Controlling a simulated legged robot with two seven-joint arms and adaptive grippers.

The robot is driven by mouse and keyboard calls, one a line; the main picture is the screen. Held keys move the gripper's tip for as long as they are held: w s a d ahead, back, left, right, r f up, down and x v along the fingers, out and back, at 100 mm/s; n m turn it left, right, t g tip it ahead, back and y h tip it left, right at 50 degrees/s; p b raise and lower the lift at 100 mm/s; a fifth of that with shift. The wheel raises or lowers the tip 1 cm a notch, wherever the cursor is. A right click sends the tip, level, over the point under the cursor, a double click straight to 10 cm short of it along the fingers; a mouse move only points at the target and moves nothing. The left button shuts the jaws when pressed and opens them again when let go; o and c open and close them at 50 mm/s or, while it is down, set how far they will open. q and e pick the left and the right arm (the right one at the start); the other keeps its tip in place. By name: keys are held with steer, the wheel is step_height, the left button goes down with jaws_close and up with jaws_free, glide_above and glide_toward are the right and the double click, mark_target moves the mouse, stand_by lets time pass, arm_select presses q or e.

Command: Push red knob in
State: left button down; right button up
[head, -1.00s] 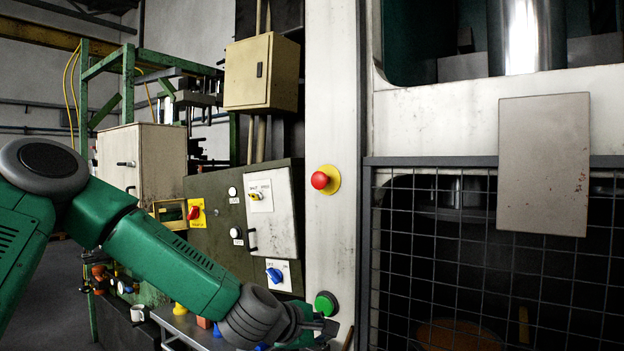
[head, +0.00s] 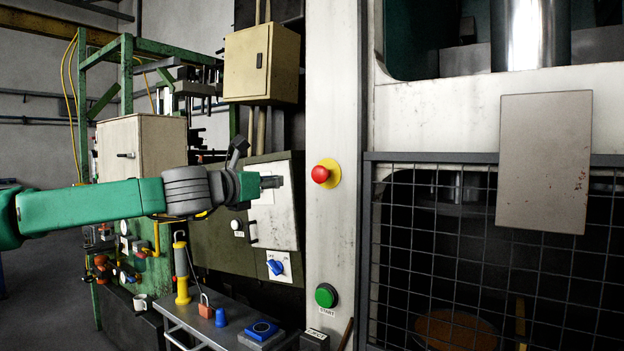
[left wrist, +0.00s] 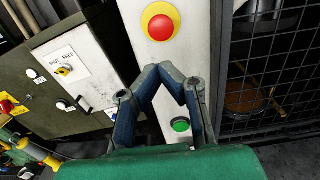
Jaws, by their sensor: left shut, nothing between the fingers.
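The red knob (head: 321,174) is a round mushroom button on a yellow disc, on the pale upright column. It also shows in the left wrist view (left wrist: 160,27), at the top. My left gripper (head: 272,182) is shut and empty. In the head view its tips point right, at about the knob's height, to the left of the knob with a visible gap. In the left wrist view the closed fingertips (left wrist: 166,72) appear just below the knob's yellow disc. Nothing hides the knob. My right gripper is not in view.
A green START button (head: 326,296) sits lower on the same column. A wire mesh guard (head: 440,250) stands to the right. A control panel with a blue switch (head: 276,267) is left of the column, partly behind my arm. A small table (head: 185,315) holds a padlock and blue items.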

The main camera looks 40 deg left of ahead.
mark_target(316, 177)
arm_select(q)
steer(key=w+b, duration=0.1)
steer(key=w, duration=1.3)
